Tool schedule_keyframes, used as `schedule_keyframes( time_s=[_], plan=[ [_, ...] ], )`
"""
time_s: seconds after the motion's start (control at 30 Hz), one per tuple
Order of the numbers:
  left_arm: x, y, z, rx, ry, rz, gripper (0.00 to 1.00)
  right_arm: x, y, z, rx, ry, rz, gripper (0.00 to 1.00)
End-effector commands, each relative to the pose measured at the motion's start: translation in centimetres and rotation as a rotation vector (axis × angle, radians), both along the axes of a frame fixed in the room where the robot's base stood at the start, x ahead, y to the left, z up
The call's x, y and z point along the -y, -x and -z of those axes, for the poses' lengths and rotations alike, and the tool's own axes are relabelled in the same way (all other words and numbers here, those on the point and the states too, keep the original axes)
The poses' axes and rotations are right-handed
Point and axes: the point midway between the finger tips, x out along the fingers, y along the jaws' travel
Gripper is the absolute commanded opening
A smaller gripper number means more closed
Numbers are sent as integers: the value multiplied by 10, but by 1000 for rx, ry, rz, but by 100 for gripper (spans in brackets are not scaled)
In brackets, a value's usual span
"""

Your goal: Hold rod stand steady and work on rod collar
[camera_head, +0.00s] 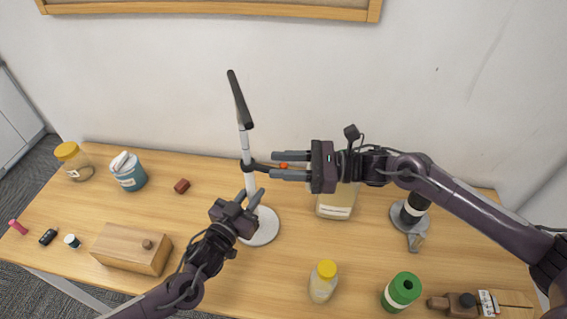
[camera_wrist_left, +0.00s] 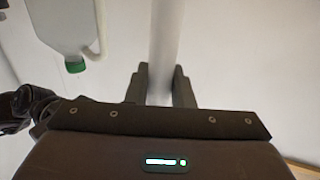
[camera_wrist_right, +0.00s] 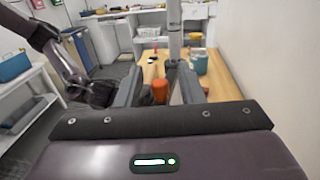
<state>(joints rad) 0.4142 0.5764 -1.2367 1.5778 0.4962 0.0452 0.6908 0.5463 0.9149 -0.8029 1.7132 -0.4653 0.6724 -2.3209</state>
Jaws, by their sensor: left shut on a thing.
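The rod stand has a white round base (camera_head: 262,228) on the table and an upright pale rod (camera_head: 245,143) with a long black piece at its top. A dark rod collar (camera_head: 248,165) sits partway up, its side arm pointing right to an orange-red knob (camera_head: 284,166). My left gripper (camera_head: 250,197) is shut on the rod below the collar; the rod also shows between its fingers in the left wrist view (camera_wrist_left: 165,45). My right gripper (camera_head: 274,165) is open at collar height, with fingers on either side of the orange knob, which shows in the right wrist view (camera_wrist_right: 160,91).
A jug (camera_head: 337,203) stands right of the stand. A yellow-capped bottle (camera_head: 323,281) and green roll (camera_head: 402,291) are at the front right. A wooden box (camera_head: 131,248), small red block (camera_head: 182,186) and blue tub (camera_head: 128,172) are left. The wall is close behind.

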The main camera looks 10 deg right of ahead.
Motion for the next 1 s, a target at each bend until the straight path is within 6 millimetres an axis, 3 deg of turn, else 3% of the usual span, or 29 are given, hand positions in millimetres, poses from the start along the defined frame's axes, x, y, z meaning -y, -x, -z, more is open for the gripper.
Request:
schedule_keyframes(
  time_s=[0.3, 0.57, 1.0],
  plan=[
    [0, 0, 0, 0, 1, 0, 0, -2, -1, 0, 0, 1, 1, 33],
    [0, 0, 0, 0, 1, 0, 0, -2, -1, 0, 0, 1, 1, 0],
    [0, 0, 0, 0, 0, 0, 0, -2, -3, 0, 4, 2, -18, 0]
  ],
)
